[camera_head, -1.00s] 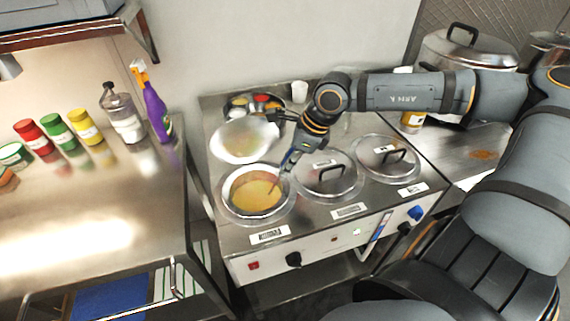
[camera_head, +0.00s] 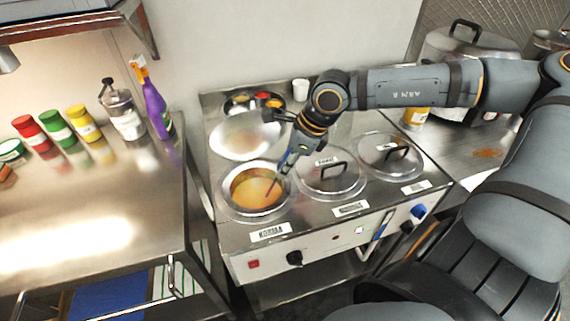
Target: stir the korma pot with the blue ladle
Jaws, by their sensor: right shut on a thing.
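The korma pot (camera_head: 229,205) is the open left well of the steel warmer, above the KORMA label (camera_head: 270,232). Yellow-orange sauce fills it. My right gripper (camera_head: 292,157) is above the pot's right back rim, shut on the blue ladle (camera_head: 284,168). The ladle slants down to the left, and its lower end is in the sauce; its bowl is hidden. Some of the ladle's handle is hidden by the gripper. My left gripper is not in view.
Two lidded pots, the middle (camera_head: 325,180) and the right (camera_head: 388,157), stand beside the korma pot. A loose round lid (camera_head: 240,140) lies behind it. Bottles and jars line the left counter (camera_head: 90,215).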

